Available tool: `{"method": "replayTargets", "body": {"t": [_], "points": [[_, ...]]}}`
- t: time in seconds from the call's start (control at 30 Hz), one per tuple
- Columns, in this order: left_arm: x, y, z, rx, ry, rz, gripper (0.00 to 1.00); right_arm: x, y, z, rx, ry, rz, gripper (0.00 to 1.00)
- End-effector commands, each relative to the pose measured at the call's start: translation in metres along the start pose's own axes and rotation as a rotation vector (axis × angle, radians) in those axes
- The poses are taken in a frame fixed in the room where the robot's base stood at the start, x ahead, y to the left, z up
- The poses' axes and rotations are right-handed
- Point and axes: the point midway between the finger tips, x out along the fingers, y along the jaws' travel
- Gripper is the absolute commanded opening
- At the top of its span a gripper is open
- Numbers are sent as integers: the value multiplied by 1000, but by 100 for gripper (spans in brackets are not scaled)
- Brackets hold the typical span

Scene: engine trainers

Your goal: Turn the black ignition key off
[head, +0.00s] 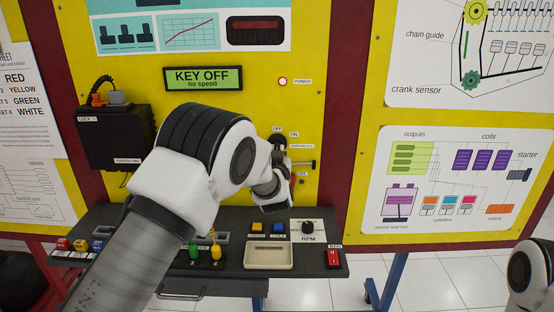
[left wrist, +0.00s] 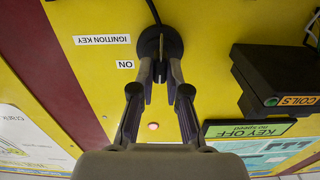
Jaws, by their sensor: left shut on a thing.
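The black ignition key (left wrist: 161,46) sits in its round black switch on the yellow panel, and its grip stands upright in the left wrist view. In the head view the switch (head: 278,140) shows just below the OFF and ON labels, partly hidden by my gripper. My left gripper (left wrist: 160,72) has its two fingertips on either side of the key and is shut on it. In the head view this gripper (head: 284,158) is partly hidden behind my own wrist. The display (head: 203,78) reads "KEY OFF, no speed". My right gripper is out of view.
A red power lamp (head: 283,81) is above the switch. A black box (head: 113,138) juts out at left. Below is a dark console shelf with a beige tray (head: 269,256), an RPM knob (head: 307,227) and a red main switch (head: 333,258).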

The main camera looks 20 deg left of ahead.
Motion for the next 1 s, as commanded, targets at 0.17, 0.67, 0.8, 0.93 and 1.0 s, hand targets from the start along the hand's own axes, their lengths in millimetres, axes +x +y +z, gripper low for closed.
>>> {"method": "replayTargets", "body": {"t": [0.17,0.67,0.8,0.93,1.0], "points": [[1,0,-2,-45,5,-1,0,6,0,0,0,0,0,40],[1,0,-2,-58,3,-1,29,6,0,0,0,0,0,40],[0,0,-1,-57,2,-1,40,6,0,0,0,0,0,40],[0,0,-1,-56,1,0,40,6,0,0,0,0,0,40],[-1,0,0,-55,1,0,40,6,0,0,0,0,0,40]]}}
